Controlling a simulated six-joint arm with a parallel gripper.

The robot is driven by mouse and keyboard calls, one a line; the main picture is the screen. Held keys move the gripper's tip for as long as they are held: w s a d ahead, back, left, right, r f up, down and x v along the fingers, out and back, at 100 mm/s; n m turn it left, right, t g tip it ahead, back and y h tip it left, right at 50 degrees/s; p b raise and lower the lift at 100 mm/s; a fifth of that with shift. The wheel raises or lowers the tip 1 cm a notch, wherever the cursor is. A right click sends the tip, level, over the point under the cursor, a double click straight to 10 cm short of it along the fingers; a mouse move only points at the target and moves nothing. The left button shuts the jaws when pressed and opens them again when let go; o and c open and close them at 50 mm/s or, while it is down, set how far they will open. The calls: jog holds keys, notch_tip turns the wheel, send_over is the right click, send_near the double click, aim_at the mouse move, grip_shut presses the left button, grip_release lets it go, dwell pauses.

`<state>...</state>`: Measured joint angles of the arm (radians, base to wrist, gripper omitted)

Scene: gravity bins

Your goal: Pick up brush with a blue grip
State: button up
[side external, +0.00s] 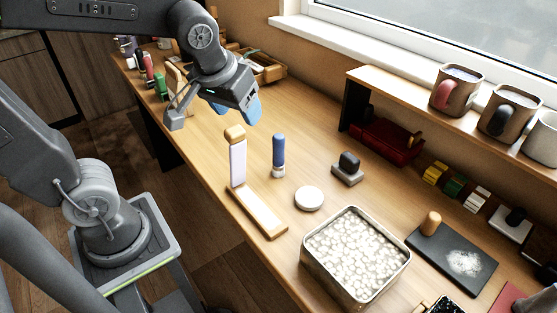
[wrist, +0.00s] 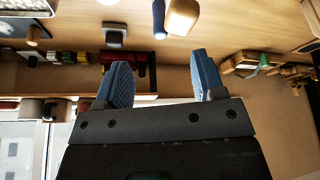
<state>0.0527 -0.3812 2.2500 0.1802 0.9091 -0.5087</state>
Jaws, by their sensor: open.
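The brush with a blue grip (side external: 278,151) stands upright on the wooden table, blue part up and a pale end at the table. In the wrist view its blue grip (wrist: 158,16) shows at the top edge, partly cut off. My gripper (side external: 238,110) is open and empty, raised above the table, behind and left of the brush in the side view. Its two blue finger pads show apart in the wrist view (wrist: 161,75), with nothing between them. The gripper is not touching the brush.
A white upright piece with a wooden top (side external: 237,160) stands close left of the brush. A white round disc (side external: 309,198), a grey block with a black knob (side external: 347,169) and a tin of white pieces (side external: 400,262) are nearby. Mugs (side external: 457,92) stand on a raised shelf.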

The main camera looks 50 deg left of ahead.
aim_at(279, 144)
jog(key=w+f+n+g+y, duration=0.15)
jog(key=w+f+n, duration=0.3)
jog(key=w, duration=0.45)
jog(key=x, duration=0.8)
jog(key=shift+w+a+r, duration=0.15)
jog(key=shift+w+a, duration=0.1)
jog(key=shift+w, duration=0.1)
jog(key=shift+s+x, duration=0.15)
jog(key=shift+x, duration=1.2)
jog(key=shift+s+x, duration=0.1)
jog(key=shift+x, duration=1.3)
grip_shut()
